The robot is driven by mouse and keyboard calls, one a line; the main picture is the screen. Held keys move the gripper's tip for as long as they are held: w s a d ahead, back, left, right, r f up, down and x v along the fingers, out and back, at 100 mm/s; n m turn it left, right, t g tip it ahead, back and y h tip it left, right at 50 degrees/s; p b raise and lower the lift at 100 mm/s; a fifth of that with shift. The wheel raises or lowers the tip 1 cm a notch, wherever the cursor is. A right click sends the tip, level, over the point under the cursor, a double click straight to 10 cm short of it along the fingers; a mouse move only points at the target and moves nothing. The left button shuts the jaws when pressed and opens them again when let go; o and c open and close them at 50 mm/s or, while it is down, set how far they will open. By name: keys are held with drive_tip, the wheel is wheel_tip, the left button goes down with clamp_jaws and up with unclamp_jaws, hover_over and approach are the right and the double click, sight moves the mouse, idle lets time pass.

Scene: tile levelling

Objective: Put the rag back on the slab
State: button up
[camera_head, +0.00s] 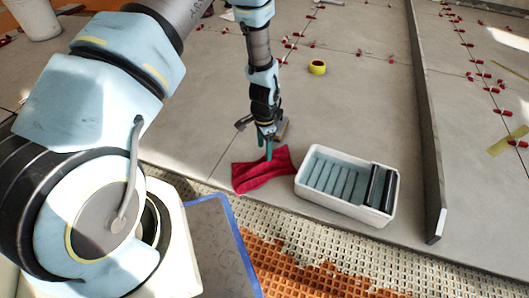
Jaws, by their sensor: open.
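A crumpled red rag (262,172) lies on the grey tiled slab (344,120), near the slab's front edge. It is just left of a white tray. My gripper (266,150) points down over the rag's upper part, its green fingers at or just above the cloth. The gripper is open. From this angle I cannot tell whether the fingertips touch the rag. Part of the rag's far edge is hidden behind the fingers.
The white tray (340,208) with ribs and black rollers stands right of the rag. A long grey bar (426,130) lies farther right. Orange matting (300,265) lies in front. A white bucket (33,18) stands far left.

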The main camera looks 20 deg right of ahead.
sight(264, 160)
drive_tip(key=w+a+r+n+p, duration=0.15)
drive_tip(key=a+r+n, duration=0.25)
drive_tip(key=a+r, duration=0.5)
drive_tip(key=w+a+r+n, duration=0.3)
drive_tip(key=a+r, duration=0.2)
drive_tip(key=r, duration=0.8)
drive_tip(key=s+a+r+n, duration=0.4)
drive_tip(key=a+r, duration=0.2)
drive_tip(key=a, duration=0.2)
drive_tip(key=s+a+r+n+t, duration=0.1)
drive_tip(key=s+a+r+n, duration=0.3)
drive_tip(key=a, duration=0.4)
wheel_tip(264, 160, up, 2)
drive_tip(key=shift+s+a+r+n+t, duration=0.15)
drive_tip(key=shift+s+a+n+t, duration=0.2)
drive_tip(key=shift+n, duration=0.35)
wheel_tip(264, 160, up, 45)
drive_tip(key=p, duration=4.4)
drive_tip(key=shift+p, duration=0.35)
drive_tip(key=shift+w, duration=0.1)
